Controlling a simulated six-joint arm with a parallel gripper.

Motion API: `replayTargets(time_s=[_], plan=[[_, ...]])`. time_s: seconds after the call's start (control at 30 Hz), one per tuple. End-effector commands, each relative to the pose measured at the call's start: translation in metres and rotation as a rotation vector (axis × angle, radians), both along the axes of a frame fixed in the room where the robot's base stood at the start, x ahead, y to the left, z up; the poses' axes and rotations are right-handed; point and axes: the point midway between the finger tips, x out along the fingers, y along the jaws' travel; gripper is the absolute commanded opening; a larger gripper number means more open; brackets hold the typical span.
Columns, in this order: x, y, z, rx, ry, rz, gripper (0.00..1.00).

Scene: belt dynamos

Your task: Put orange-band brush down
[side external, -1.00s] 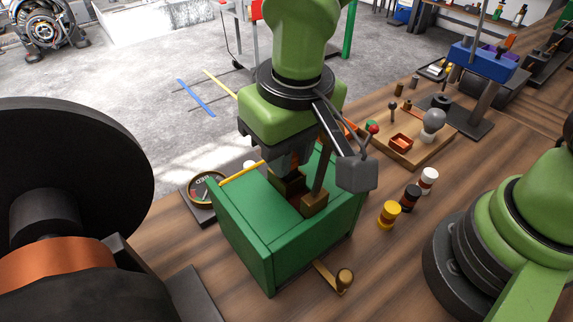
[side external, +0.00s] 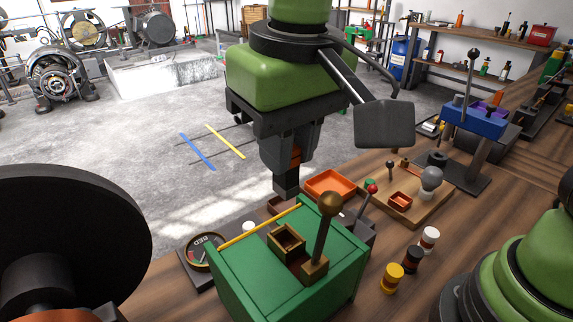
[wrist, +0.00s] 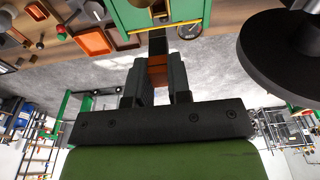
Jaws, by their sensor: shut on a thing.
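My gripper (side external: 285,150) is shut on the orange-band brush, a dark block with an orange band (side external: 296,154). It holds the brush upright, its dark lower end (side external: 286,182) pointing down, above the far side of the green box (side external: 290,268). In the wrist view the orange band (wrist: 158,66) shows between the fingers of my gripper (wrist: 160,78). The brass holder (side external: 286,242) on the box top has an open, dark mouth. An orange tray (side external: 330,184) lies on the bench behind the box; it also shows in the wrist view (wrist: 95,42).
A lever with a brown knob (side external: 330,204) rises from the box. A round gauge (side external: 206,250) stands left of it. Several small bottles (side external: 412,258) stand to the right. A wooden board (side external: 405,190) with small parts lies behind them. A large black disc (side external: 70,240) fills the left.

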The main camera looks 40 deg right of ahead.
Motion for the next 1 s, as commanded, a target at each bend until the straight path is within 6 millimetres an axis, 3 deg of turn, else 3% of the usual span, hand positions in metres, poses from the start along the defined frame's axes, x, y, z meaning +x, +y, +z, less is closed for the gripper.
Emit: replayTargets(time_s=[0.27, 0.43, 0.57, 0.7, 0.9, 1.0], plan=[[0.001, 0.0, 0.0, -0.001, 0.0, 0.0, 0.0], [0.026, -0.012, -0.016, -0.004, 0.007, -0.007, 0.0], [0.067, -0.038, -0.045, -0.005, 0.012, -0.007, 0.0], [0.106, -0.077, -0.079, -0.002, 0.012, -0.006, 0.0], [0.136, -0.122, -0.113, 0.0, 0.004, -0.005, 0.0], [0.141, -0.133, -0.124, -0.001, 0.002, -0.003, 0.0]])
